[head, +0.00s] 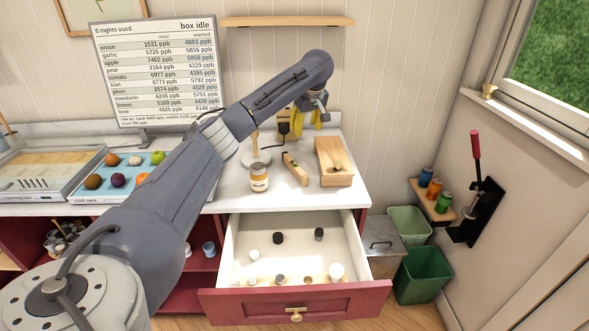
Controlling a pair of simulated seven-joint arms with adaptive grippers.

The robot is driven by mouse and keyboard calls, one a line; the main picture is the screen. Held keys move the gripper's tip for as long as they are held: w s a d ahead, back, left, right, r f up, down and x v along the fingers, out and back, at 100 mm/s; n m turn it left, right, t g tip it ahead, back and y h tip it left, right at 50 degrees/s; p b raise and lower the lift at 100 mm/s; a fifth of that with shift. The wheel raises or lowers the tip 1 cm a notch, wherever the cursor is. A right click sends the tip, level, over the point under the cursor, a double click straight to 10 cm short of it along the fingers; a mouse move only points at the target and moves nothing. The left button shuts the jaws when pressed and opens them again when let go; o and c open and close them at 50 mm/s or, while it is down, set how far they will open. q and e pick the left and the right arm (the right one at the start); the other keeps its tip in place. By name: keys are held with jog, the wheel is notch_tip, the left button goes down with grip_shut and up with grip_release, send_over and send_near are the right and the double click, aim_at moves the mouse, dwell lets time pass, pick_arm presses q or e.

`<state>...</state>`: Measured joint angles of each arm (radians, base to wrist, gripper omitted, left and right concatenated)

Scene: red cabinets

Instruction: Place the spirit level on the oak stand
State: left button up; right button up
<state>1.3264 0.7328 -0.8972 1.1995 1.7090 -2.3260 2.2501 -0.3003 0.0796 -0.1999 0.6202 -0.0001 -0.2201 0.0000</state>
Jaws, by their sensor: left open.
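The spirit level (295,168) appears to be the small wooden bar with a dark section lying on the white counter, left of the oak stand. The oak stand (334,163) is a light wooden block near the counter's right end, with nothing seen on top of it. My left gripper (310,118) has yellow fingers. It is open and empty, and in the picture it shows above and behind the level and the stand. My arm hides part of the counter to the left. My right gripper is not in view.
A jar (259,178) stands left of the level, near a lamp base. An open drawer (297,302) with several small items juts out below the counter. A sign (157,75) and a tray of fruit (85,192) are at left. Bins (424,276) stand at right.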

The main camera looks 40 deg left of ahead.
aim_at(294, 163)
pick_arm(q)
jog(key=shift+a+f+g+h, duration=0.5)
jog(key=shift+a+g+h, duration=0.9)
jog(key=shift+a, duration=1.15)
jog(key=shift+m, duration=0.4)
jog(key=f, duration=1.7)
jog(key=shift+s+d, duration=0.2)
jog(key=shift+s, duration=0.15)
grip_shut()
